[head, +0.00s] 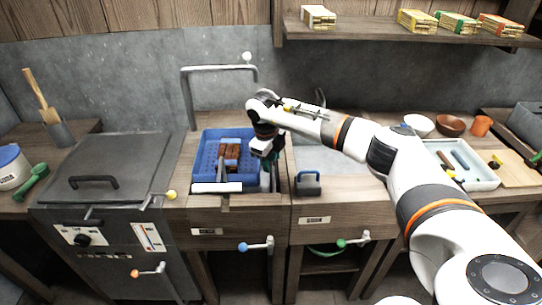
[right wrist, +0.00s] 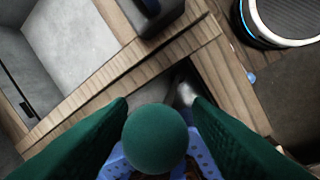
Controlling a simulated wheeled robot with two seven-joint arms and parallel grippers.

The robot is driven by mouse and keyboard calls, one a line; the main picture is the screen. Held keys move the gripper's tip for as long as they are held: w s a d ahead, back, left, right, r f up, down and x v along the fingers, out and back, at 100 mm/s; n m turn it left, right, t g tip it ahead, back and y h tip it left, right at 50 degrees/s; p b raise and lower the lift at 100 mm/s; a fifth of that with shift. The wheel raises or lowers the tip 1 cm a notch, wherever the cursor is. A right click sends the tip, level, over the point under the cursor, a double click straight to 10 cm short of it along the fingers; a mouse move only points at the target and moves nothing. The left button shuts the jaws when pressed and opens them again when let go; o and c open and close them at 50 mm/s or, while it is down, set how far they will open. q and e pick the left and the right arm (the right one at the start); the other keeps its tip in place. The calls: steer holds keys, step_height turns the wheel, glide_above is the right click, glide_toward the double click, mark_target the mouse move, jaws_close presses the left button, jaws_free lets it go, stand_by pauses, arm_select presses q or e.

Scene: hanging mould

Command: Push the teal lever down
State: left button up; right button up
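A round dark teal knob (right wrist: 155,138) shows large in the right wrist view, between the two dark green fingers of my right gripper (right wrist: 160,105). A gap shows between the knob and the right finger, so the gripper is open around it; contact on the left side is unclear. In the head view my right gripper (head: 268,165) points down at the right edge of the blue crate (head: 200,150). The knob and its rod cannot be made out there. A green-knobbed lever (head: 341,243) sits on the counter front, apart from the gripper. My left gripper is not in view.
Brown blocks (head: 229,153) lie in the crate. A blue-knobbed lever (head: 243,247) and a yellow-knobbed one (head: 171,195) stick out at the front. A shelf (head: 400,30) hangs behind.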

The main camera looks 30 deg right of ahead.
steer(key=shift+w, duration=0.1)
steer(key=shift+r, duration=0.1)
step_height(320, 180, up, 12)
steer(key=s+a+b, duration=0.1)
steer(key=a, duration=0.1)
stand_by(0.3)
steer(key=shift+f, duration=0.25)
